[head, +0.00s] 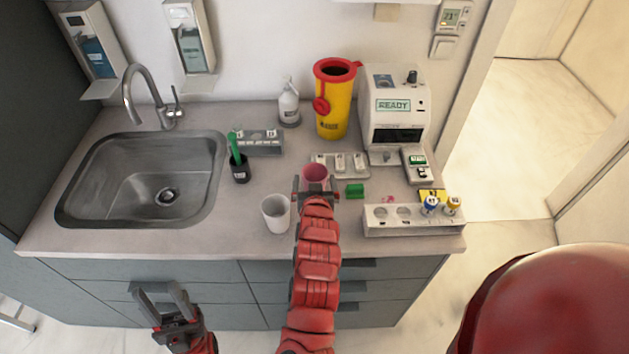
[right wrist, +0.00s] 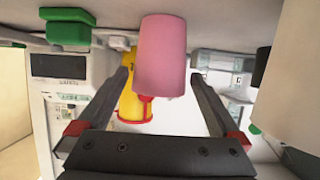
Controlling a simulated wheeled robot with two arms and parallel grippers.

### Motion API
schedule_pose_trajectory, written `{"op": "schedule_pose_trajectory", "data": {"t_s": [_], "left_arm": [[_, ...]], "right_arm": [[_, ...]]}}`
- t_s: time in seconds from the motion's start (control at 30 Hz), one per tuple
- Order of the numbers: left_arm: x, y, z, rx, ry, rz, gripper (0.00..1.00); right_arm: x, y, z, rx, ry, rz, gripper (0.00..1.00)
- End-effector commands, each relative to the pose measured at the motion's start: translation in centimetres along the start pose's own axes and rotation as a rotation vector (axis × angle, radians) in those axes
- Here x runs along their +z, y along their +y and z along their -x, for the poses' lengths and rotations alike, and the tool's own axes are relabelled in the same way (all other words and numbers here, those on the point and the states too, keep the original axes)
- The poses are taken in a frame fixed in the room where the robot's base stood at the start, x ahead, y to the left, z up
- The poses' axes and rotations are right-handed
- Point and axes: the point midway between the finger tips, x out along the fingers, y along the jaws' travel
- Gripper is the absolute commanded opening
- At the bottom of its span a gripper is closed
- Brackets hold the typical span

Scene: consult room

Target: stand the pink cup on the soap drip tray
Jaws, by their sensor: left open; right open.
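The pink cup (head: 315,173) stands upright on the counter, behind the end of my right arm, which partly covers it. My right gripper (head: 316,187) is open with its fingers on either side of the cup. In the right wrist view the pink cup (right wrist: 161,55) shows between the spread fingers, with gaps to both. Two wall dispensers have trays under them: a left tray (head: 99,90) and a right tray (head: 198,86). I cannot tell which is the soap one. Both trays look empty. My left gripper (head: 163,300) is open and empty, low before the drawers.
A white cup (head: 276,212) stands just left of my right arm. A vial rack (head: 413,226), green block (head: 355,190) and shallow tray (head: 340,164) are close to the pink cup. The sink (head: 140,180), tap (head: 150,100) and soap bottle (head: 288,105) lie towards the dispensers.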

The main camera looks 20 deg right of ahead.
Motion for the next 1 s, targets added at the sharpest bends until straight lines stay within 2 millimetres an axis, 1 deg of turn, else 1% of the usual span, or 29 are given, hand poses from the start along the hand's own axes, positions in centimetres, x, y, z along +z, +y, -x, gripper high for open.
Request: {"op": "schedule_pose_trajectory", "data": {"t_s": [0.03,0.2,0.3,0.5,0.53,0.67,0.7,0.77,0.8,0.87,0.9,1.0], "left_arm": [[-0.1,0.0,-0.6,0.0,0.0,0.0,0.5],[-0.1,0.0,-0.8,0.0,0.0,0.0,0.5],[-0.1,0.0,-0.8,0.0,0.0,0.0,0.5],[-0.1,0.0,-0.8,0.0,0.0,0.0,0.5],[-0.1,0.0,-0.8,0.0,0.0,0.0,0.5],[-0.1,0.0,-0.8,0.0,0.0,0.0,0.5],[-0.1,0.0,-0.8,0.0,0.0,0.0,0.5],[-0.1,0.0,-0.8,0.0,0.0,0.0,0.5],[-0.1,0.0,-0.8,0.0,0.0,0.0,0.5],[-0.1,0.0,-0.8,0.0,0.0,0.0,0.5],[-0.1,0.0,-0.8,0.0,0.0,0.0,0.5],[-0.1,0.0,-0.8,0.0,0.0,0.0,0.5]], "right_arm": [[-0.1,0.2,-0.6,0.003,-0.005,0.0,1.0],[0.0,0.1,-2.2,0.0,-0.003,0.001,1.0],[0.1,0.0,-2.6,-0.001,-0.003,0.001,1.0],[0.1,0.0,-2.6,-0.001,-0.002,0.0,1.0],[0.1,0.0,-2.6,-0.001,-0.002,0.0,0.98],[0.1,0.0,-2.6,-0.001,-0.002,0.0,0.75],[0.1,0.0,-2.6,-0.001,-0.002,0.0,0.68],[0.1,0.0,-2.6,-0.001,-0.002,0.0,0.57],[0.1,0.0,-2.6,-0.001,-0.002,0.0,0.5],[0.1,0.0,-2.6,-0.001,-0.002,0.0,0.39],[0.1,0.0,-2.6,-0.001,-0.002,0.0,0.32],[0.1,0.0,-2.6,-0.001,-0.002,0.0,0.15]]}}
